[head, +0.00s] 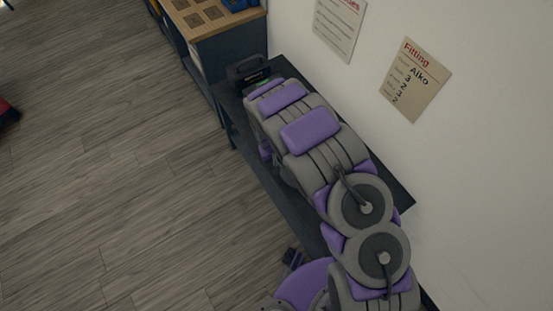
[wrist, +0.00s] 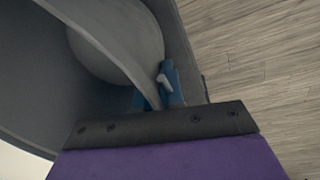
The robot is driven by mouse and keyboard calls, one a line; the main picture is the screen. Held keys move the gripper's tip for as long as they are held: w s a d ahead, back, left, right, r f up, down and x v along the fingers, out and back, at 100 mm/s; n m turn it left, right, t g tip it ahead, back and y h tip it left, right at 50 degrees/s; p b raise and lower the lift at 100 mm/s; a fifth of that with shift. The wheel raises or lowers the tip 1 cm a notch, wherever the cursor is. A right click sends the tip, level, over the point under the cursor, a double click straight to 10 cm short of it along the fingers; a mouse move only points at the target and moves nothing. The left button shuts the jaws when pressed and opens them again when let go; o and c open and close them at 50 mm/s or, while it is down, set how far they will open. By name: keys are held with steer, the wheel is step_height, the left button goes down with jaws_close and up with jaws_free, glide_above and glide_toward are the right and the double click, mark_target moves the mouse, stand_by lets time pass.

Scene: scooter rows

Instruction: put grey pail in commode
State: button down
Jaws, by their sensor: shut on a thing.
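In the wrist view a large grey curved thing (wrist: 30,85), which looks like the grey pail, fills the left and top, very close to the camera. A lighter grey curved band crosses it and runs down to the jaws. My gripper (wrist: 163,88) is shut there, with blue parts at the tip against the grey thing; the exact contact is hard to make out. I cannot tell for sure which piece of furniture is the commode.
A dark bench (head: 397,192) runs along the white wall under my arm. Beyond is a wood-topped cabinet (head: 225,45) with blue bins (head: 236,4).

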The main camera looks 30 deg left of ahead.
steer(key=c, duration=1.3)
jaws_free()
steer(key=shift+o, duration=0.2)
steer(key=shift+a+r, duration=0.1)
step_height(320, 180, up, 12)
steer(key=s+a+p, duration=0.1)
steer(key=p, duration=0.1)
